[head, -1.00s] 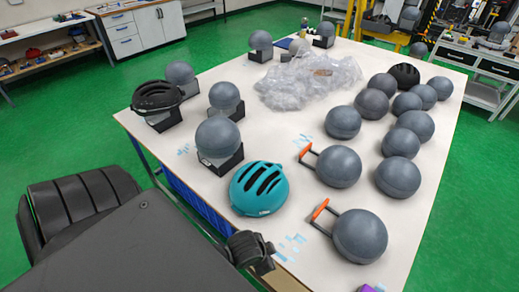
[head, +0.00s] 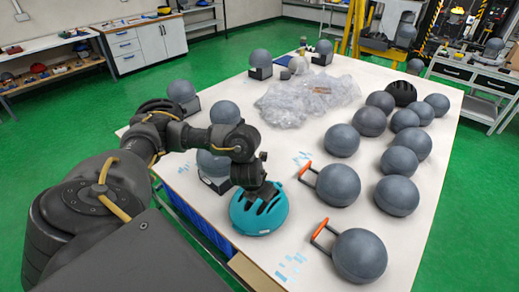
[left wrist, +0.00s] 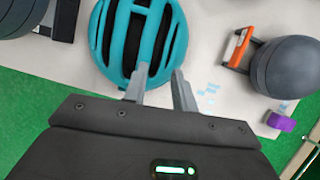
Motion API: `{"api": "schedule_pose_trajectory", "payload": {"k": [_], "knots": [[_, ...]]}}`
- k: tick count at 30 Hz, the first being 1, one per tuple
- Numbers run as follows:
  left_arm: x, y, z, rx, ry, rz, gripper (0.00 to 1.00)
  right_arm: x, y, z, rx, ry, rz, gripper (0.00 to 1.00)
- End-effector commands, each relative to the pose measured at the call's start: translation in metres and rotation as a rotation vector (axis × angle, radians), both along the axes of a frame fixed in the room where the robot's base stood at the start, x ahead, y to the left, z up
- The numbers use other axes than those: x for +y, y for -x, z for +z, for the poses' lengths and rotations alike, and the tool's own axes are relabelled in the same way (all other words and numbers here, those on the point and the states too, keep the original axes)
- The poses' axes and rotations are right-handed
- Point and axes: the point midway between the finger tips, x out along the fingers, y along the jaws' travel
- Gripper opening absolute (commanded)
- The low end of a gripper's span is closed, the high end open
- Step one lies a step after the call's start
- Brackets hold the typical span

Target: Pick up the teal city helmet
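The teal helmet (head: 258,216) with dark vent slots lies on the white table near its front left edge. My left gripper (head: 265,192) reaches down over the helmet's far side. In the left wrist view, the helmet (left wrist: 118,45) fills the top middle. The two grey fingers of my left gripper (left wrist: 160,68) are spread apart at the helmet's edge, one over the shell and one at its outer side. I cannot tell if they touch it. My right gripper is not in view.
Grey head forms stand in front, left and right of the table, such as the near one (head: 358,255) with an orange-capped bracket. A purple object (left wrist: 281,122) shows in the left wrist view. Crumpled clear plastic (head: 305,98) lies at the back. A black helmet (head: 401,92) sits far right.

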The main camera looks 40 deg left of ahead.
Motion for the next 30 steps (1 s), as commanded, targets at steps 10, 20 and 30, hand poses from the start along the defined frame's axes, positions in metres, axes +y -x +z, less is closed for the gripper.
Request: {"api": "schedule_pose_trajectory", "payload": {"k": [10, 20, 30], "knots": [[0.022, -0.001, -0.006, 0.021, -0.062, -0.020, 0.27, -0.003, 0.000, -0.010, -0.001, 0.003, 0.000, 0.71], [0.027, -0.018, -0.043, 0.019, -0.061, -0.020, 0.27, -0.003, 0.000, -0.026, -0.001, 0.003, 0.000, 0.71], [0.029, -0.024, -0.062, 0.021, -0.061, -0.016, 0.27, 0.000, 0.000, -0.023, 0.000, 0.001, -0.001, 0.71]]}}
